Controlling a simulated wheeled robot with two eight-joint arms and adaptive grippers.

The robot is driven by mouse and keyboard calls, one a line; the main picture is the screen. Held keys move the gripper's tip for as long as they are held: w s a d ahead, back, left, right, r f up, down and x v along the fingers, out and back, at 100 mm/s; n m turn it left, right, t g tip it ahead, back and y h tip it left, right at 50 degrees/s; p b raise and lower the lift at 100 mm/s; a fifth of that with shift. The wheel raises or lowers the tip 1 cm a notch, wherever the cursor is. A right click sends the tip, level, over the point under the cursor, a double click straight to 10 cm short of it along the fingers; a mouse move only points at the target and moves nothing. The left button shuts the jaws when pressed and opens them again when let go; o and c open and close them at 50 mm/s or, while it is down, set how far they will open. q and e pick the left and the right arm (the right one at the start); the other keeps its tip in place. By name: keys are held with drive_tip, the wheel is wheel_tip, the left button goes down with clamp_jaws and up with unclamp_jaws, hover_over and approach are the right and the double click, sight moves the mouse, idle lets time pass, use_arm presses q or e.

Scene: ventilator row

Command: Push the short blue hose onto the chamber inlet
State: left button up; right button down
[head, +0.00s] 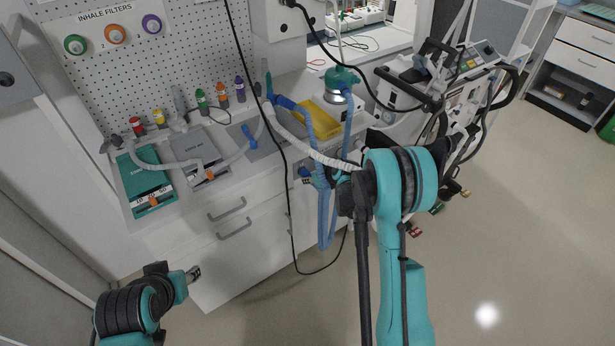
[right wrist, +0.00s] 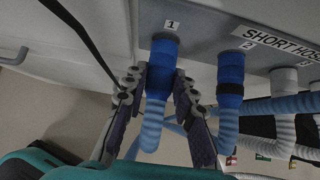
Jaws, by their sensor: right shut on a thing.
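The short blue hose (right wrist: 157,105) has a dark blue cuff and a light blue ribbed body. It hangs from the spot marked 1 on a grey panel in the right wrist view. My right gripper (right wrist: 160,76) is shut on it, one finger on each side just below the panel. In the head view my right gripper (head: 345,190) is at the counter's front right, largely hidden by my arm. A clear chamber with a teal top (head: 342,77) stands on the counter; I cannot make out its inlet. My left gripper (head: 193,273) is at lower left, away from the counter; its jaws are too small to read.
A second blue hose (right wrist: 230,85) and white hoses (right wrist: 283,100) hang close beside the held one. A yellow tray (head: 318,118) is near the chamber. A black cable (head: 285,180) hangs before the drawers. A wheeled machine (head: 445,90) stands at right.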

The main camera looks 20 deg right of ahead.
drive_tip(key=s, duration=0.1)
drive_tip(key=s+d, duration=0.1)
drive_tip(key=s, duration=0.1)
drive_tip(key=s+b, duration=0.1)
drive_tip(key=shift+s+d, duration=0.2)
drive_tip(key=shift+d, duration=0.05)
idle(0.6)
